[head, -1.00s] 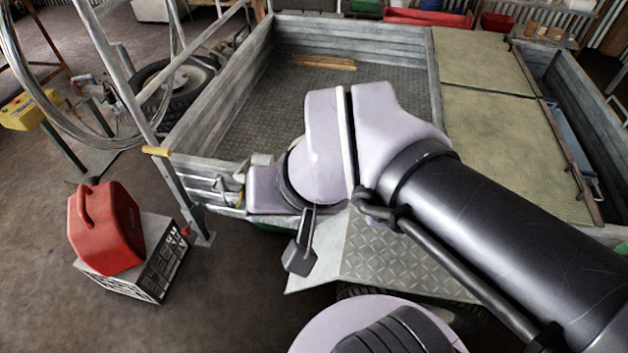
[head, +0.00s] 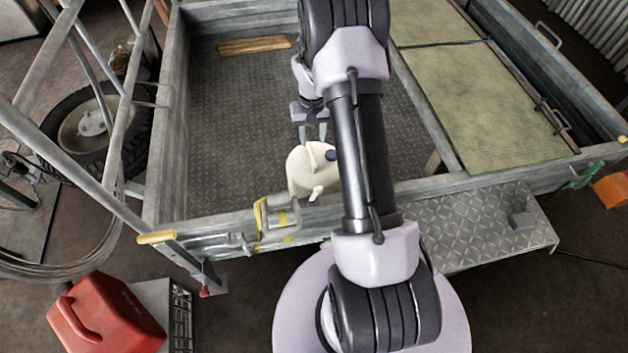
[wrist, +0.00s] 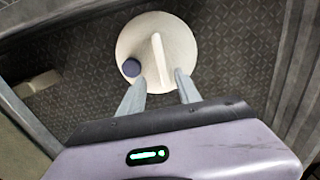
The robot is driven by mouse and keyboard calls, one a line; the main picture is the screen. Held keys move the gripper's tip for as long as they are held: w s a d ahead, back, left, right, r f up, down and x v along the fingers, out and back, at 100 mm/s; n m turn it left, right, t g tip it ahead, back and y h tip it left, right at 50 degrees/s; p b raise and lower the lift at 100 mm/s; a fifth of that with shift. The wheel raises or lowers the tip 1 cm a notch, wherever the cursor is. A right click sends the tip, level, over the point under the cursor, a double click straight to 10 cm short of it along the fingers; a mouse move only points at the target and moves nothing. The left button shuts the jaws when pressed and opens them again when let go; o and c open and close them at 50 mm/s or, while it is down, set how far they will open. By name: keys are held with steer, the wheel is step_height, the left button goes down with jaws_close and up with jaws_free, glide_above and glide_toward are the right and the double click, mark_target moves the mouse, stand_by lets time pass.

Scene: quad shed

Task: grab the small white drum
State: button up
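The small white drum (head: 305,176) stands in the trailer bed near its front wall, partly hidden by my arm in the head view. In the wrist view the drum (wrist: 184,48) is seen from above, with a raised handle ridge and a dark blue cap (wrist: 131,68). My gripper (head: 312,136) is over the drum, fingers pointing down. In the wrist view my gripper (wrist: 160,82) is open, with its fingertips apart over the near part of the drum's top. The handle ridge lines up between them. I cannot tell whether the fingers touch the drum.
Trailer walls (head: 168,130) surround the bed, and a wooden plank (head: 252,45) lies at its back. A yellow-marked latch (head: 278,216) sits on the front wall. A red jerrycan (head: 105,318) stands front left. The patterned floor around the drum is mostly clear.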

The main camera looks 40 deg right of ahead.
mark_target(311, 152)
steer(key=f+b, duration=0.1)
steer(key=f, duration=0.1)
steer(key=f+b, duration=0.1)
steer(key=f, duration=0.2)
steer(key=f+b, duration=0.1)
steer(key=f, duration=0.1)
steer(key=shift+s+a+f, duration=0.15)
steer(key=shift+s+a, duration=0.1)
steer(key=shift+a, duration=0.15)
jaws_close()
steer(key=shift+r, duration=0.2)
stand_by(0.6)
